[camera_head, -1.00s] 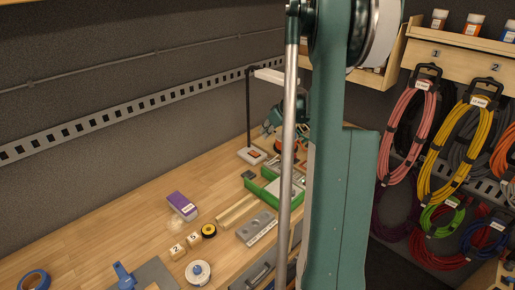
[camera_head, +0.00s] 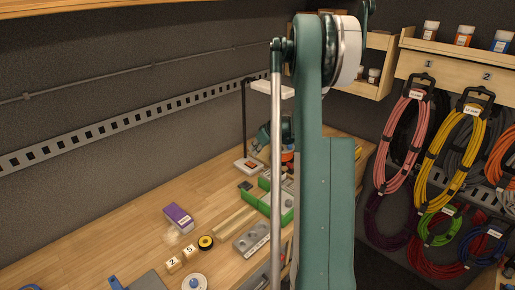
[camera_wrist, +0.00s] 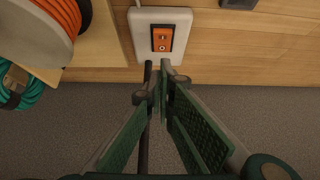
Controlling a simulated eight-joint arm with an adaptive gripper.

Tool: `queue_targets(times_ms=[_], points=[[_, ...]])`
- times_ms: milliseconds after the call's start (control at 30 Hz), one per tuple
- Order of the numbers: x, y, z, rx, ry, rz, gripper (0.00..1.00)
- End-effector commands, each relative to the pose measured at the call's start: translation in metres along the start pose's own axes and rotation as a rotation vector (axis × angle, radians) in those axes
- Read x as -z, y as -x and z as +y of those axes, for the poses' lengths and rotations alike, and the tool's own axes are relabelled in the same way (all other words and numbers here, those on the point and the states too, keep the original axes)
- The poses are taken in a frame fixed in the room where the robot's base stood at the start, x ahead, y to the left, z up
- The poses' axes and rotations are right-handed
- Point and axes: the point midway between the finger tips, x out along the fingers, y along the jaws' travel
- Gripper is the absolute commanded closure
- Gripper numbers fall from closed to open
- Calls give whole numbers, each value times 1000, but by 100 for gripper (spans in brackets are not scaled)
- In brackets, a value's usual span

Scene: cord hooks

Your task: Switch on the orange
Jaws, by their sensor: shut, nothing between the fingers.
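The orange rocker switch (camera_wrist: 162,39) sits in a black frame on a white base plate (camera_wrist: 178,17), at the top centre of the wrist view. In the head view the white base (camera_head: 247,166) with the orange switch stands on the bench at the foot of a black post lamp (camera_head: 243,118). My gripper (camera_wrist: 157,68) is shut and empty. In the wrist view its fingertips show just below the switch, at the near edge of the base plate; I cannot tell whether they touch it. In the head view my arm hides part of the bench.
A spool with an orange core (camera_wrist: 42,35) is at the upper left of the wrist view, beside teal cord (camera_wrist: 22,92). A green tray (camera_head: 287,218), a purple box (camera_head: 178,217) and a grey block (camera_head: 252,236) lie on the bench. Coiled cords (camera_head: 461,145) hang at right.

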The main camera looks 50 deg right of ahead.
Motion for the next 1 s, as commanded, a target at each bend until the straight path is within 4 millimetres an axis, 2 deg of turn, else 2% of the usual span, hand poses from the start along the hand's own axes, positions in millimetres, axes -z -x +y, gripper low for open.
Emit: queue_targets(times_ms=[167, 433, 1000], points=[[0, -21, 0, 0, 0, 0, 100], [-21, -42, 1, -1, -1, 0, 100], [-28, -50, 0, 0, 0, 0, 100]])
